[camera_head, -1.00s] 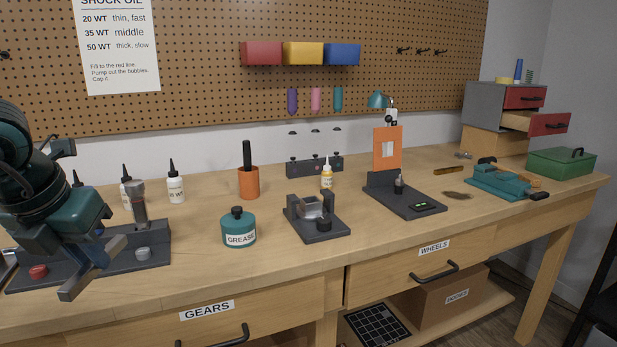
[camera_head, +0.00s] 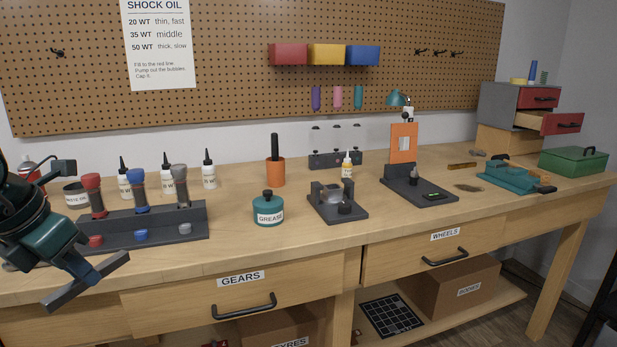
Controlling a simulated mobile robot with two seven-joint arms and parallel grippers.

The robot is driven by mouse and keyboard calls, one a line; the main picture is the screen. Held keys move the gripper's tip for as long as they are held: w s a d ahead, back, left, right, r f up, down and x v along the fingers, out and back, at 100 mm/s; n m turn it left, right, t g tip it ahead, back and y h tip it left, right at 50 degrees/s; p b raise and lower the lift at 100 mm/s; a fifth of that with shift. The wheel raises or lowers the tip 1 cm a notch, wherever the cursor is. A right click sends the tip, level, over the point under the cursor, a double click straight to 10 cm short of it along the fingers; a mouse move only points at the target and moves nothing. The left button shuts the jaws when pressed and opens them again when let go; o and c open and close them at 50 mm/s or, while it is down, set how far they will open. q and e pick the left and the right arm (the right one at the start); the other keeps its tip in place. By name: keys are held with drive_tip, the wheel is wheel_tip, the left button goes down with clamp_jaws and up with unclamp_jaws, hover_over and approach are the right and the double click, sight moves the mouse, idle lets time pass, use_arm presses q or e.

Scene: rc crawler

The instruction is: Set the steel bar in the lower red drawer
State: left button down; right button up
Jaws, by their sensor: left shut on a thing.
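My left gripper (camera_head: 88,270) is at the lower left, in front of the bench. It is shut on a grey bar, the steel bar (camera_head: 62,295), which slants across its fingers, clear of the bench top. The lower red drawer (camera_head: 557,124) is pulled open from the grey cabinet (camera_head: 500,103) at the far right back of the bench. Its inside is mostly hidden at this angle. The upper red drawer (camera_head: 540,98) is shut. My gripper is far from the cabinet. My right gripper is not in view.
A dark rack (camera_head: 165,225) with shocks stands close beside my left gripper. A teal tool (camera_head: 512,177) and green box (camera_head: 573,161) lie near the cabinet.

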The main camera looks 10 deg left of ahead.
sight(69, 283)
use_arm(q)
drive_tip(key=shift+s+a+f+m+h, duration=0.25)
drive_tip(key=shift+f+m+h, duration=0.05)
drive_tip(key=shift+f+m, duration=0.4)
drive_tip(key=shift+s+f+m+g+h, duration=0.2)
drive_tip(key=shift+f+m+g+h, duration=0.15)
drive_tip(key=shift+f+m, duration=0.6)
